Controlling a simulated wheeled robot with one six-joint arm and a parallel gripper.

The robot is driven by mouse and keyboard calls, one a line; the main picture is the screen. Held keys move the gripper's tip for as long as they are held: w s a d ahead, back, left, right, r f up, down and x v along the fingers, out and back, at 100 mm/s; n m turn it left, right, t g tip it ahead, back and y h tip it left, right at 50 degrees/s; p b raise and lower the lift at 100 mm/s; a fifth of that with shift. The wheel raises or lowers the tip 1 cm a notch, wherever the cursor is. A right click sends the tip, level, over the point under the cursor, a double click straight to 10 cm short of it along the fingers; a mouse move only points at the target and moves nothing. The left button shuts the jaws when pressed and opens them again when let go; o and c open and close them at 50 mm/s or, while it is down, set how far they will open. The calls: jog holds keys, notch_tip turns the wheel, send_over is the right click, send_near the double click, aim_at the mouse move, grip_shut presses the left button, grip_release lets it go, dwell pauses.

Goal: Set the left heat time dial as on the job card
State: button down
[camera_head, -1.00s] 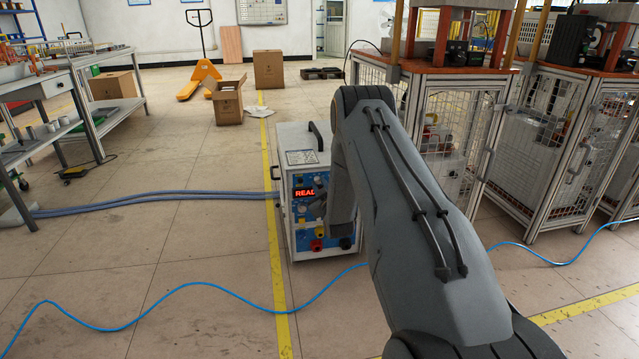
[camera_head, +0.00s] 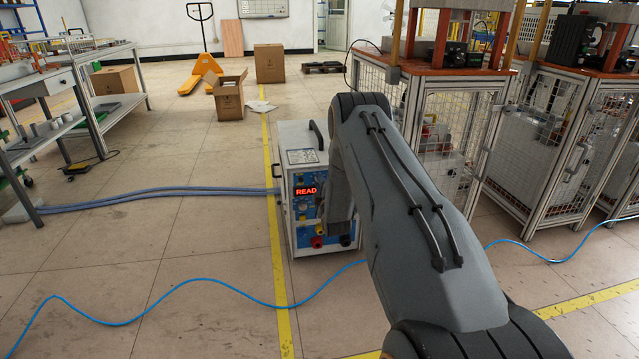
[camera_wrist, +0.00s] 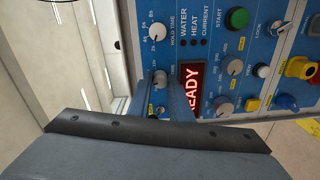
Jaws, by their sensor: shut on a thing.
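The induction heater (camera_head: 305,220) stands on the floor in the head view, its blue front panel partly behind my arm. In the wrist view the panel (camera_wrist: 207,35) appears turned on its side. My gripper (camera_wrist: 161,82) is shut on a small grey dial (camera_wrist: 160,77), with one finger on each side of it. The fingers cover the dial's label and most of its scale, so I cannot read its setting. The hold time dial (camera_wrist: 157,31) is above it in that picture. A white printed card (camera_head: 302,157) lies on the heater's top, too small to read.
The red display (camera_wrist: 192,88) reads READY, partly covered by a finger. A green start button (camera_wrist: 237,18), other knobs and a yellow-ringed red control (camera_wrist: 300,68) are to the right. Grey hoses (camera_head: 150,198) and a blue cable (camera_head: 190,285) cross the floor.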

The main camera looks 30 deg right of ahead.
jog(key=shift+a+n, duration=0.1)
jog(key=shift+n, duration=0.5)
jog(key=c, duration=1.6)
grip_release()
jog(key=p+v, duration=0.2)
jog(key=v, duration=0.5)
jog(key=shift+s+a, duration=0.1)
jog(key=shift+s, duration=0.3)
